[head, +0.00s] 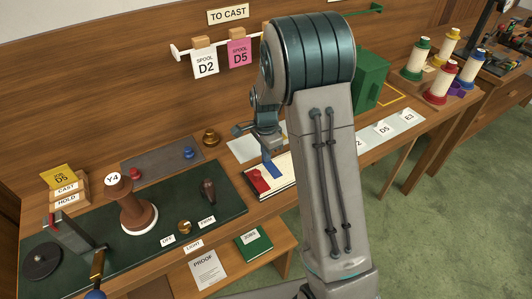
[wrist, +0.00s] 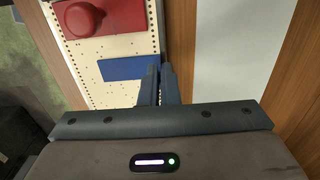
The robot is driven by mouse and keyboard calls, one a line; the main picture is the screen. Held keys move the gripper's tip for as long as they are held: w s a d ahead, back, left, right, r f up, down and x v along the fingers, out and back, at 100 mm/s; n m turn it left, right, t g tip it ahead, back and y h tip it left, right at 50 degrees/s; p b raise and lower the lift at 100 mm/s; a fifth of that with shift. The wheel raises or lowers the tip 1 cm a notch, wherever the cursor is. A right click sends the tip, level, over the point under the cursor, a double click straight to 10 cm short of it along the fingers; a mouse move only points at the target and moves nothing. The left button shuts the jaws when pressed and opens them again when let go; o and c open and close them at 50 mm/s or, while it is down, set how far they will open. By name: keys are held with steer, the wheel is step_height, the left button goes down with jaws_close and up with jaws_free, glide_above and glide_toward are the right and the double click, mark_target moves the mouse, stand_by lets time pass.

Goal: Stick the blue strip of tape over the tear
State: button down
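The blue strip of tape (wrist: 122,68) runs leftward from my fingertips across the cream perforated paper (wrist: 112,93) in the wrist view. In the head view the strip (head: 272,169) slants down from my gripper (head: 269,151). My gripper's fingers (wrist: 160,69) are close together, with the strip's right end between them. I cannot tell whether the strip touches the paper. A red block with a rounded knob (wrist: 90,20) sits on the paper beyond the strip; it also shows in the head view (head: 258,181). I cannot make out the tear.
A pale sheet (wrist: 230,45) lies right of the paper in the wrist view. A dark green mat (head: 95,225) with a brown spool (head: 135,212) and a dark-handled tool (head: 208,190) is to the left. Thread spools (head: 440,82) stand at the right. My arm hides part of the bench.

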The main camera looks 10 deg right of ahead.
stand_by(0.8)
steer(key=c, duration=1.6)
jaws_free()
steer(key=shift+r, duration=0.1)
steer(key=shift+r+p, duration=2.05)
steer(key=shift+r, duration=0.85)
